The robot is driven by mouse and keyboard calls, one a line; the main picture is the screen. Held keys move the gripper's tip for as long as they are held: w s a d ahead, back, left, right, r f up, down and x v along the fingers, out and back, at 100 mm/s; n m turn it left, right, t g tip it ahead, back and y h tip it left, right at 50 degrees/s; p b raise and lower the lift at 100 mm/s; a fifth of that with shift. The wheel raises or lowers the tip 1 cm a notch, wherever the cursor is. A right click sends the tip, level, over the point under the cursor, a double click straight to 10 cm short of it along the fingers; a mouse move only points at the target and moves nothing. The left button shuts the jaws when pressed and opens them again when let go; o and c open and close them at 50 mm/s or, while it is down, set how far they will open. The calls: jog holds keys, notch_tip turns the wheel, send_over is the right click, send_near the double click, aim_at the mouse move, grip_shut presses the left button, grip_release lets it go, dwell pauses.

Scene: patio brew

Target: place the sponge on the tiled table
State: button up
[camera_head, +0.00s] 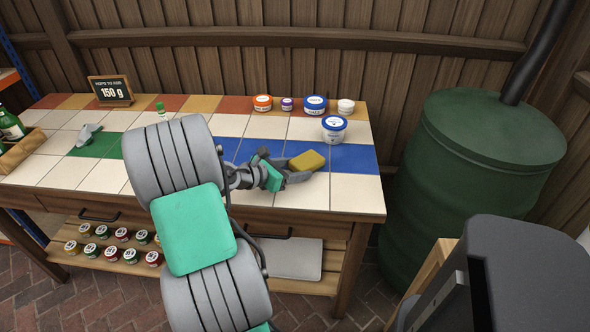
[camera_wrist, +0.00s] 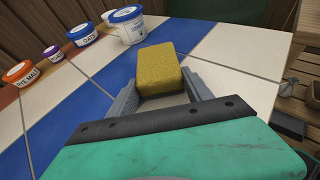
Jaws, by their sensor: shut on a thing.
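The yellow sponge (camera_head: 307,160) is between the fingers of my gripper (camera_head: 297,170), over the right part of the tiled table (camera_head: 310,192). In the wrist view the sponge (camera_wrist: 160,68) sits at the tips of the two grey fingers, and my gripper (camera_wrist: 165,92) is shut on it. The tiled table (camera_wrist: 222,55) shows white and blue tiles below and around the sponge. The fingers are low, close to the tiles; I cannot tell whether the sponge touches them.
A blue-lidded tub (camera_head: 334,128) stands just behind the sponge. Several lidded jars, including an orange one (camera_head: 263,103), line the back edge. A sign (camera_head: 111,91) and a grey cloth-like item (camera_head: 88,134) are at left. A green barrel (camera_head: 470,190) stands right of the table. Front-right white tiles are clear.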

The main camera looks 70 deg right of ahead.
jog(key=o, duration=1.3)
jog(key=shift+f, duration=0.15)
